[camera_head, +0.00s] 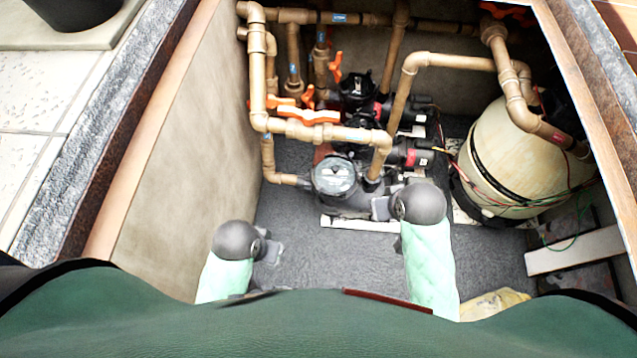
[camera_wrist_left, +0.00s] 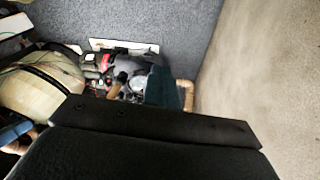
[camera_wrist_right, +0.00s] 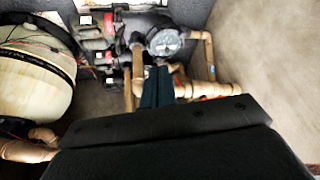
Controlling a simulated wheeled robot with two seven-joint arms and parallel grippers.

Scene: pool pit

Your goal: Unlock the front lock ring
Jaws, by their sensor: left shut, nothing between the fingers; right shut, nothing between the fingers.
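The front pump's lock ring (camera_head: 316,176) is a dark ring around a clear round lid (camera_head: 335,174), in the middle of the head view. The lid also shows in the right wrist view (camera_wrist_right: 165,42) and, partly hidden by the fingers, in the left wrist view (camera_wrist_left: 138,85). My right gripper (camera_head: 380,208) is shut and empty, to the right of and nearer than the ring, in front of the pump body; I cannot tell whether it touches the pump. My left gripper (camera_head: 272,251) is shut and empty, low left of the pump and apart from it.
Tan pipes (camera_head: 320,132) with orange valve handles (camera_head: 308,114) run behind and above the front pump. A second dark pump (camera_head: 357,86) stands farther back. A large beige tank (camera_head: 520,160) stands at right. A wall (camera_head: 185,150) bounds the left. Grey floor (camera_head: 320,255) is clear between my grippers.

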